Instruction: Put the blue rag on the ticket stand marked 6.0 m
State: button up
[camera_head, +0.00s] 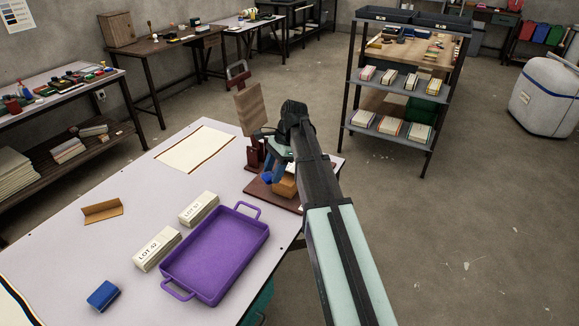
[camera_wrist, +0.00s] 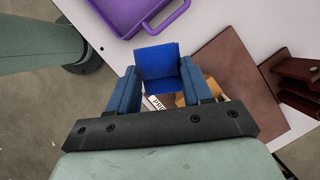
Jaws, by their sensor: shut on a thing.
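My gripper (camera_head: 270,170) is over the right back part of the white table, above a brown board. In the wrist view its blue fingers (camera_wrist: 158,68) are on either side of a bright blue folded piece (camera_wrist: 156,58), likely the blue rag, and are shut on it. Only a small blue part of it (camera_head: 267,179) shows in the head view. Another blue folded block (camera_head: 102,296) lies at the table's front left. A tan folded card (camera_head: 102,210) stands at the left; no 6.0 m mark is readable on it. A tan block (camera_head: 284,187) is below my gripper, partly hidden.
A purple tray (camera_head: 263,232) with raised handles lies left of the board (camera_head: 260,192). Two white LOT blocks (camera_head: 157,249) lie beside it. A brown wooden stand (camera_head: 250,110) rises close behind my gripper. A pale sheet (camera_head: 196,149) lies at the back. The left middle is mostly clear.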

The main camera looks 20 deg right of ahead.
jog(key=w+d+r+m+t, duration=0.1)
jog(key=w+d+r+m, duration=0.3)
jog(key=d, duration=0.4)
notch_tip(320, 180, up, 2)
jog(key=m+t, duration=0.3)
jog(key=m, duration=0.5)
send_over(292, 166)
jog(key=shift+h, duration=0.5)
jog(key=shift+f, duration=4.95)
jog(key=shift+f, duration=0.1)
jog(key=o, duration=1)
jog(key=v, duration=1.2)
jog(key=shift+s, duration=0.25)
